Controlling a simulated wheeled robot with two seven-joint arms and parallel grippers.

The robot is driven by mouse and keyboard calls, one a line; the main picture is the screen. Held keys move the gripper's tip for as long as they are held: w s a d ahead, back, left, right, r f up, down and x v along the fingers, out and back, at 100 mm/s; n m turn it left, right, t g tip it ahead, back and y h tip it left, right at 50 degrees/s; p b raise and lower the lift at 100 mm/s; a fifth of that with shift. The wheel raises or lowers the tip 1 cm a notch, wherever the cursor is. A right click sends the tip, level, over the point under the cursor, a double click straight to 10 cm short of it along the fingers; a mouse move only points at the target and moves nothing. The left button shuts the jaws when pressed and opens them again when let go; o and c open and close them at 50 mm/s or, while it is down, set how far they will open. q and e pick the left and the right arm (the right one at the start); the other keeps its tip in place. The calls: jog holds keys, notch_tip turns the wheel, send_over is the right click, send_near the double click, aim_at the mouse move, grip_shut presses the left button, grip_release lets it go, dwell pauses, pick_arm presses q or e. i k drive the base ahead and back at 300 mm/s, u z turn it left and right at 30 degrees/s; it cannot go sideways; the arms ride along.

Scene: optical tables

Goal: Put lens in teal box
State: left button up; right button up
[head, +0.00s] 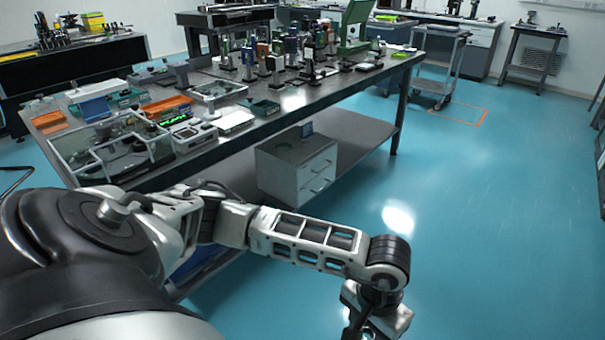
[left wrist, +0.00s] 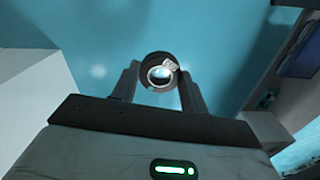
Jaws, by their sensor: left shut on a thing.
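My left gripper (left wrist: 157,78) is shut on a lens, a round glass in a black ring mount (left wrist: 160,72). In the left wrist view the lens sits between the two fingertips, with blue floor behind it. In the head view my left arm reaches out over the floor, right of the table, and its gripper is at the bottom edge, partly cut off. A small open teal box (head: 265,107) lies near the front edge of the optical table, far from the gripper. Another teal-green tray (head: 130,98) lies further left. My right gripper is out of view.
The long dark optical table (head: 290,98) holds several optics mounts, orange trays (head: 168,108), a white box (head: 232,120) and a clear-walled case (head: 110,150). A drawer cabinet (head: 300,168) stands beneath. A cart (head: 440,65) stands behind. The floor at right is clear.

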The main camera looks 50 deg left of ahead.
aim_at(266, 111)
jog(key=u, duration=0.7)
jog(key=i, duration=2.15)
jog(key=u, duration=1.05)
